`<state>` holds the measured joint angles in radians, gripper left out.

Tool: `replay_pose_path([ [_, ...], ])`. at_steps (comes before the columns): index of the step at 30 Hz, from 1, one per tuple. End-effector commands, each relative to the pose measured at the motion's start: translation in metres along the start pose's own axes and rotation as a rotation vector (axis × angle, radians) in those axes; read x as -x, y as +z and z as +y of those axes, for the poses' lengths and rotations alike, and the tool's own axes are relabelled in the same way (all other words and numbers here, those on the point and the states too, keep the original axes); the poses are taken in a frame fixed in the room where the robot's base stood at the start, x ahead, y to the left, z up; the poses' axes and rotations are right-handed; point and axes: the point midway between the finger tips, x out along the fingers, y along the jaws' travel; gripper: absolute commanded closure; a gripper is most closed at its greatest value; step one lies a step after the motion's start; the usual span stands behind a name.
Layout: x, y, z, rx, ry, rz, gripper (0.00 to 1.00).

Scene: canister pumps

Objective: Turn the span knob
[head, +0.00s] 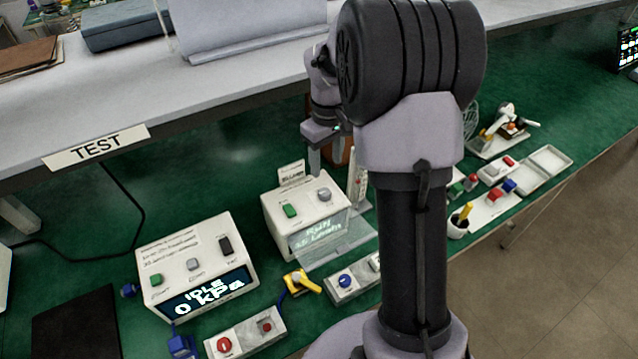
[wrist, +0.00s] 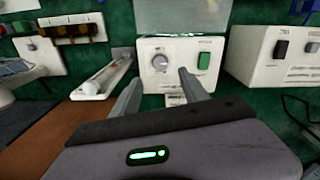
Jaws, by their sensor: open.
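A white pump box (head: 274,217) stands on the green bench, with a green switch (head: 290,210) and a round grey knob (head: 324,194) on its top. Its lit front reads RUN and a flow figure. In the wrist view the grey knob (wrist: 160,63) lies between and beyond my fingertips, and the green switch (wrist: 204,61) is right of it. Labels are too small to read, so I cannot confirm which knob is marked span. My gripper (head: 328,170) is open and empty, pointing down above the knob, apparently apart from it; the fingers also show in the wrist view (wrist: 160,76).
A second white box (head: 193,262) reading IDLE 0 kPa stands at the left. A clear panel (head: 338,242) sits before the pump box. A yellow-handled valve (head: 301,282) and small switch boxes lie in front. A shelf (head: 230,75) overhangs behind; a tube holder (wrist: 105,78) is close by.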

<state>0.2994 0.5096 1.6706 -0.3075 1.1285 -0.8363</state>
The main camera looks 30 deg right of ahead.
Motion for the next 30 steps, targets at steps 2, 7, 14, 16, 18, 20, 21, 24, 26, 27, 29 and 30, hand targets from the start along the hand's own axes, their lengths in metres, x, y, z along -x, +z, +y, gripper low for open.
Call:
replay_pose_path([
  [2, -0.03, 0.001, -0.001, 0.001, -0.002, -0.002, 0.48],
  [7, -0.075, 0.0, -0.001, 0.0, -0.002, -0.001, 0.48],
  [14, -0.105, 0.0, -0.001, -0.001, 0.0, 0.001, 0.48],
  [16, -0.107, 0.0, -0.001, -0.001, 0.0, 0.002, 0.48],
  [18, -0.107, -0.001, -0.001, -0.001, 0.0, 0.002, 0.48],
  [20, -0.107, -0.001, -0.001, -0.001, 0.0, 0.002, 0.48],
  [21, -0.106, 0.0, -0.001, -0.001, 0.0, 0.002, 0.48],
  [24, -0.106, 0.0, -0.001, -0.001, 0.0, 0.002, 0.58],
  [26, -0.106, 0.0, -0.001, -0.001, 0.0, 0.002, 0.69],
  [27, -0.106, 0.0, -0.001, -0.001, 0.0, 0.002, 0.77],
  [29, -0.106, 0.0, -0.001, -0.001, 0.0, 0.002, 0.89],
  [30, -0.106, 0.0, -0.001, -0.001, 0.0, 0.002, 0.97],
])
